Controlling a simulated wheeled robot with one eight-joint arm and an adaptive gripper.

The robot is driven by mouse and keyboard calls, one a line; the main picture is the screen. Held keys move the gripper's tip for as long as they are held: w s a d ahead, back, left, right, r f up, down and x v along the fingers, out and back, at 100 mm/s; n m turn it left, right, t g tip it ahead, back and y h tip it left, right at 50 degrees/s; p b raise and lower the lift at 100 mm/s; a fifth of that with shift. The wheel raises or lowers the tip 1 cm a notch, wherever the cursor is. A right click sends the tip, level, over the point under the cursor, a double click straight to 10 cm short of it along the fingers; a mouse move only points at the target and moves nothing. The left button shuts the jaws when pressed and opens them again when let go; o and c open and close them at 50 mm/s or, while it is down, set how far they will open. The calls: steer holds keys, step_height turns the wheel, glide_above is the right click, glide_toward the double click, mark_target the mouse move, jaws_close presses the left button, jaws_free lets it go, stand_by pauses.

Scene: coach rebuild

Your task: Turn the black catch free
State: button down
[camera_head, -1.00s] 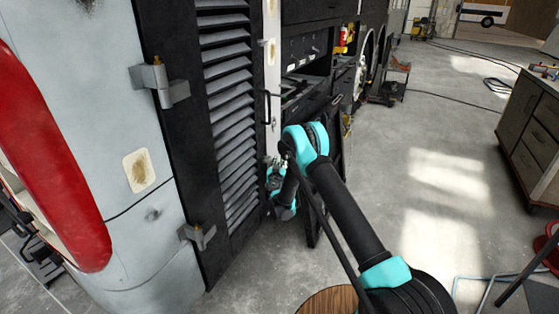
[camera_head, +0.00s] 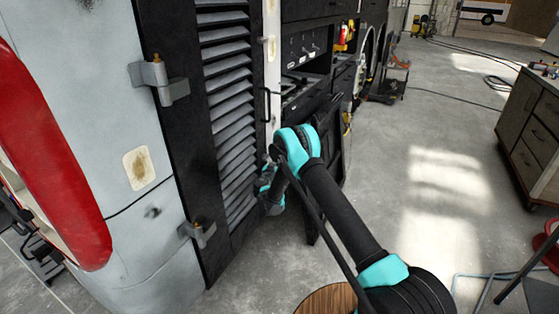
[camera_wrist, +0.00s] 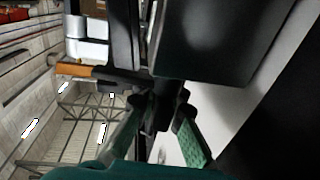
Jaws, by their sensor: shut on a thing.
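In the wrist view my gripper (camera_wrist: 160,104) has its two green-padded fingers closed on the black catch (camera_wrist: 154,116), one finger on each side of it. Large dark panels fill the space just beyond the catch, and a pale strip runs down the right. In the head view my gripper (camera_head: 268,168) is at the right edge of the black louvred door (camera_head: 232,125), low beside the pale frame post. The catch cannot be made out there. How far it is turned cannot be told.
Two grey hinges (camera_head: 160,80) hold the door's left side on the coach body (camera_head: 85,110). A black upright handle (camera_head: 266,105) is above my gripper. A round wooden top (camera_head: 328,300) stands low in front. The floor to the right is open, up to a drawer cabinet (camera_head: 530,130).

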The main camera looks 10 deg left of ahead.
stand_by(0.3)
steer(key=c, duration=1.9)
jaws_free()
steer(key=v, duration=1.2)
steer(key=shift+a, duration=0.1)
steer(key=shift+o, duration=0.2)
